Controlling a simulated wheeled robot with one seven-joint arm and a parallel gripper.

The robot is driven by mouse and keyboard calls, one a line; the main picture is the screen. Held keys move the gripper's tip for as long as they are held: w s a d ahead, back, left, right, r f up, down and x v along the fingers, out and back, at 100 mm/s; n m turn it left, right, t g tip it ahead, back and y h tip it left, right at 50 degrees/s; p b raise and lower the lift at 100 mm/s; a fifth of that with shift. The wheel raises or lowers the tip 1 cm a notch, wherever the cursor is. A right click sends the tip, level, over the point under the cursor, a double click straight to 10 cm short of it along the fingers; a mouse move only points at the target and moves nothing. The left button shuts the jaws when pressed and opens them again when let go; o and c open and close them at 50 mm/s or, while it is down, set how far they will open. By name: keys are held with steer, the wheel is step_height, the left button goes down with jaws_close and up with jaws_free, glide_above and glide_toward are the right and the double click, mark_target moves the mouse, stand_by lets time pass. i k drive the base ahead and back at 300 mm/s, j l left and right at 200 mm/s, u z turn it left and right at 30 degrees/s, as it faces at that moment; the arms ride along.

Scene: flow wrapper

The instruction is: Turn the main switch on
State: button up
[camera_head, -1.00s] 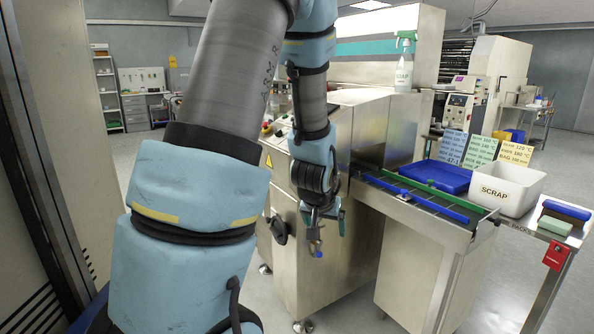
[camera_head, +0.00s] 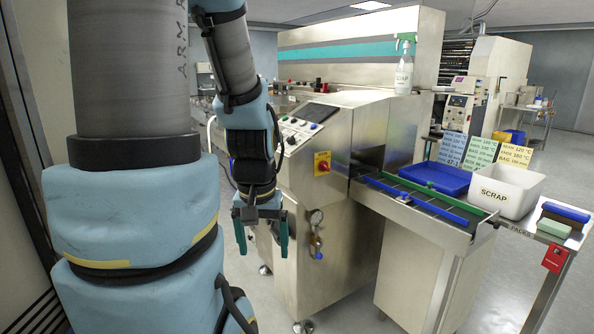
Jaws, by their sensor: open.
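The main switch (camera_head: 323,166) is a red rotary knob on a yellow plate, on the front corner panel of the wrapper machine (camera_head: 345,230). It lies below the sloped control panel. I cannot tell which way the knob is turned. My gripper (camera_head: 262,245) points down with its two teal-green fingers apart and nothing between them. It is left of the switch and lower than it, in front of the machine's left side, and does not cover the switch.
A pressure gauge with a valve (camera_head: 316,222) sits below the switch. The control panel (camera_head: 300,125) with buttons and a screen lies above. To the right are a conveyor (camera_head: 420,203), a blue tray (camera_head: 443,178) and a white scrap bin (camera_head: 508,190). The floor before the machine is clear.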

mark_target(323, 166)
steer(key=z, duration=1.5)
steer(key=l+u, duration=0.1)
steer(key=u, duration=0.35)
steer(key=i+l+u, duration=0.1)
steer(key=u, duration=0.35)
steer(key=l+u, duration=0.15)
steer(key=u, duration=0.25)
steer(key=l+u, duration=0.15)
steer(key=u, duration=0.3)
